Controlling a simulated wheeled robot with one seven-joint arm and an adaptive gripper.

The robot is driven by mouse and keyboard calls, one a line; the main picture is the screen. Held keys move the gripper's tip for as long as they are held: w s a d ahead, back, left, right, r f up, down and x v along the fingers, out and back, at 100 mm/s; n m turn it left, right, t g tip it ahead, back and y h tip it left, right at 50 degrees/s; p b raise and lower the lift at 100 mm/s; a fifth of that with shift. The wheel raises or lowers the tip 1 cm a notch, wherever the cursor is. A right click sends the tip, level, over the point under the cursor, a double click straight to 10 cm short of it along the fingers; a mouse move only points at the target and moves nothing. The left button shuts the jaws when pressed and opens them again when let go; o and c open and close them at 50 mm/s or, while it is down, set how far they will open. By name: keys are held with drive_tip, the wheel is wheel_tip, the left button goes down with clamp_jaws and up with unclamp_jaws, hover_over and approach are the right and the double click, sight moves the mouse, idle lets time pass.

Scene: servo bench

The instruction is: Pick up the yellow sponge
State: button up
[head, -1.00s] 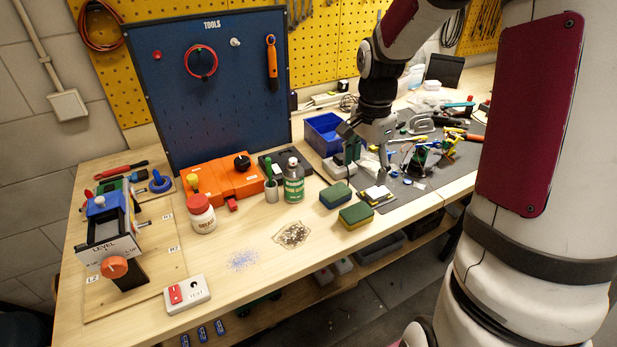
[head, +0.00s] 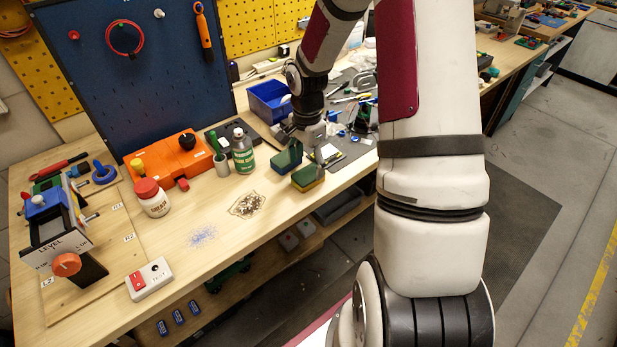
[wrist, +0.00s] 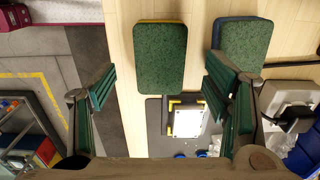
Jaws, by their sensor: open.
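The yellow sponge (head: 307,179) has a dark green top and a yellow lower body. It lies near the front edge of the wooden bench. In the wrist view its green face (wrist: 160,58) fills the upper middle, with a thin yellow edge at the top. My gripper (wrist: 160,76) is open and empty. Its two green-padded fingers are spread wide, one to each side of the sponge in that view. In the head view the gripper is close above and behind the sponge, with its fingertips partly hard to make out.
A similar green-topped sponge with a blue body (head: 287,158) lies close behind and left of it; it is right of it in the wrist view (wrist: 243,48). A green bottle (head: 243,152) and a blue bin (head: 268,104) stand nearby.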

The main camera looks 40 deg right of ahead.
sight(308, 174)
drive_tip(key=shift+d+f+p, duration=0.15)
drive_tip(key=shift+f+p, duration=0.15)
drive_tip(key=shift+f, duration=1.9)
drive_tip(key=c, duration=0.8)
